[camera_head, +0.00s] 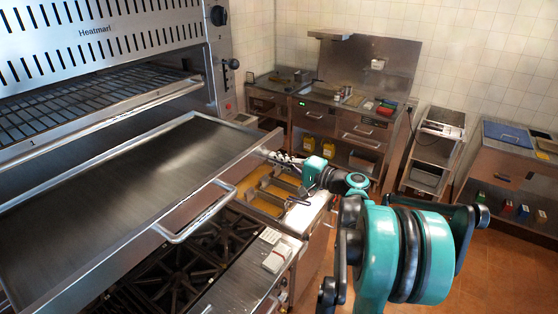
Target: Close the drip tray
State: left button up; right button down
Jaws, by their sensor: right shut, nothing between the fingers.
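The drip tray (118,172) is a wide, shallow, dark metal tray pulled out from under the grill rack at the left. Its front panel carries a metal loop handle (196,220). My right gripper (283,157) is shut and empty beside the far right end of the tray's front panel, beyond the handle. I cannot tell whether its fingertips touch the panel. My left gripper is not in view.
The Heatmarf grill (120,45) rises behind the tray, with a wire rack (80,105) above it.

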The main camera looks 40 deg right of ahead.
aim_at(216, 136)
jog(key=b+x, duration=0.3)
jog(key=x, duration=2.2)
jog(key=shift+w+f+b, duration=0.1)
jog(key=shift+w+b, duration=0.1)
jog(key=shift+b, duration=0.2)
